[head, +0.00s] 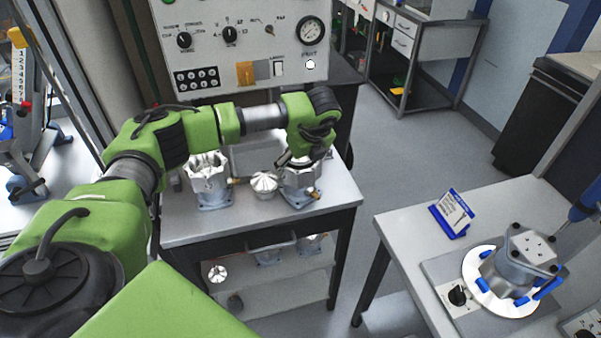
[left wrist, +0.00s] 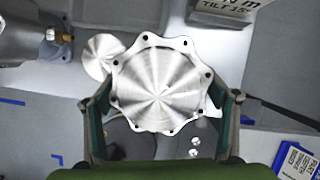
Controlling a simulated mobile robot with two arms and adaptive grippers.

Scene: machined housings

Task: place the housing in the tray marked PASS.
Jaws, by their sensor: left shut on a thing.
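My left gripper (head: 306,160) reaches over the metal bench and is shut on a silver housing (head: 301,185) near the bench's right side. In the left wrist view, the fingers of the gripper (left wrist: 163,110) press on both sides of the housing (left wrist: 160,85), whose round scalloped face with small bolt holes points at the camera. I cannot tell whether its base touches the bench. A second silver housing (head: 208,185) stands to its left, with a small silver lid-like part (head: 264,184) between them. I cannot make out a PASS mark. My right gripper is out of view.
A control panel (head: 245,45) with knobs and a gauge stands behind the bench (head: 240,228). On the right table (head: 400,225), a housing (head: 520,255) sits on a round plate with blue clamps, near a blue-and-white sign (head: 452,214). Floor separates the two tables.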

